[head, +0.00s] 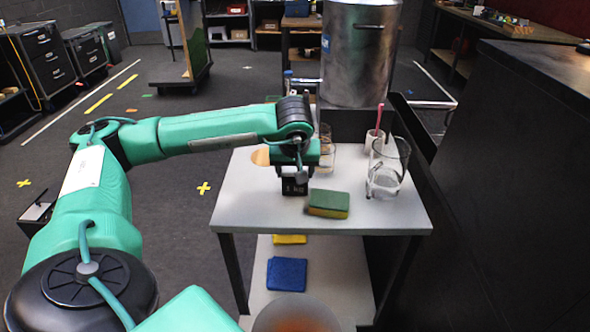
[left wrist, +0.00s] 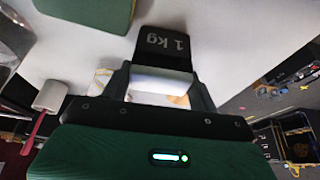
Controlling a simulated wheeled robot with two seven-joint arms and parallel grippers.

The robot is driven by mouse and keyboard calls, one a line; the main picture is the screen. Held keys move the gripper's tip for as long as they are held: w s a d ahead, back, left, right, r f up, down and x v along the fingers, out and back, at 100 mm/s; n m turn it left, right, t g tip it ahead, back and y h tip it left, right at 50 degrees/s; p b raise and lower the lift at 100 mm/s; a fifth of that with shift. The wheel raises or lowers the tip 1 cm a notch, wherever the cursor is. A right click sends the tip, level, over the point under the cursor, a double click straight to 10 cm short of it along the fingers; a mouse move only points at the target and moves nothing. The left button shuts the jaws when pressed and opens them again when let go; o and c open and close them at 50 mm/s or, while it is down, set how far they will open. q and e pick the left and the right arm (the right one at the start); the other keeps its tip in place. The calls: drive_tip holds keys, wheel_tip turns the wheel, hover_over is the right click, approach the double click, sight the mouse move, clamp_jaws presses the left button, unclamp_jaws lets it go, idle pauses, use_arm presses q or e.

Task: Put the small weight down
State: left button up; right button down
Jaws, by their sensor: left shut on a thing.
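The small weight (head: 294,188) is a black block marked "1 kg". It also shows in the left wrist view (left wrist: 165,43), with a pale bar between the fingers. My left gripper (head: 294,172) points down over the white table (head: 250,208) and is shut on the weight; its fingers show in the left wrist view (left wrist: 160,85). The weight is low over the table top, left of the sponge; I cannot tell whether its base touches the surface. My right gripper is not in view.
A green and yellow sponge (head: 328,204) lies close to the weight's right. A glass pitcher (head: 386,168) and a pale cup (head: 374,140) with a pink stick stand further right. A large metal pot (head: 358,55) is behind. The table's front left is clear.

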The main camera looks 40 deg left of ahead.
use_arm(q)
drive_tip(key=o, duration=1.5)
drive_tip(key=shift+o, duration=1.3)
drive_tip(key=shift+r, duration=0.1)
